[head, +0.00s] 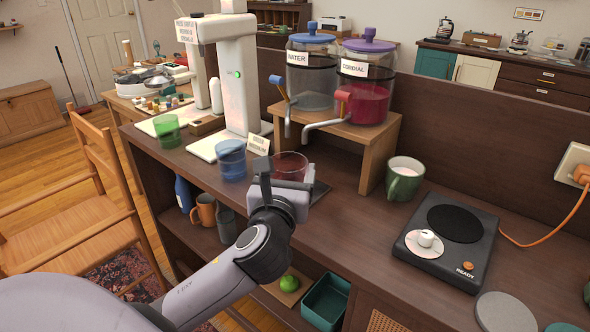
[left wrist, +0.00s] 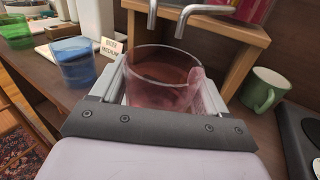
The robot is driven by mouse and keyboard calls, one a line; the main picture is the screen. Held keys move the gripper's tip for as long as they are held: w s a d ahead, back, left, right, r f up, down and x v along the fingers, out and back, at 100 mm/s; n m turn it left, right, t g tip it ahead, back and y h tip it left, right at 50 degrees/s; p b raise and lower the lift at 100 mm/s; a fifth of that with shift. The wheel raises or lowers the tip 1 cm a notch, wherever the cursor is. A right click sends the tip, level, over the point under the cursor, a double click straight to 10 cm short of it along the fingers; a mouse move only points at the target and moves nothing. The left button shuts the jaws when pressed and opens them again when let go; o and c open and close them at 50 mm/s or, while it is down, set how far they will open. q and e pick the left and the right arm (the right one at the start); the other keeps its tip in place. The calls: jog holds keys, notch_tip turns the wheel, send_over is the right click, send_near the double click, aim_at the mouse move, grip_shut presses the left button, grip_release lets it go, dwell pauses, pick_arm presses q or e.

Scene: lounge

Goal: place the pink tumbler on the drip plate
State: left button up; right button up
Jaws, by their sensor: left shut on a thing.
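The pink tumbler (head: 290,164) is a clear pinkish-red glass, standing roughly upright at the counter's front, before the dispenser stand. My left gripper (head: 291,183) is shut on it; in the left wrist view the fingers lie on both sides of the pink tumbler (left wrist: 165,82). A dark flat plate (head: 319,191), probably the drip plate, shows partly just right of the gripper. The gripper and tumbler hide the rest, so I cannot tell whether the tumbler touches it. My right gripper is not in view.
Water (head: 311,75) and cordial (head: 366,85) dispensers stand on a wooden stand (head: 378,145), their metal taps jutting forward close behind the tumbler. A blue tumbler (head: 231,160) and green tumbler (head: 167,130) stand left. A green mug (head: 404,178) and black hot plate (head: 447,245) stand right.

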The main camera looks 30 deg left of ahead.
aim_at(295, 166)
pick_arm(q)
jog(key=x, duration=0.8)
jog(key=shift+w+b, duration=0.1)
jog(key=shift+b, duration=0.2)
notch_tip(295, 166, down, 4)
jog(key=shift+r+b, duration=0.2)
jog(key=shift+b, duration=0.45)
jog(key=shift+r, duration=0.1)
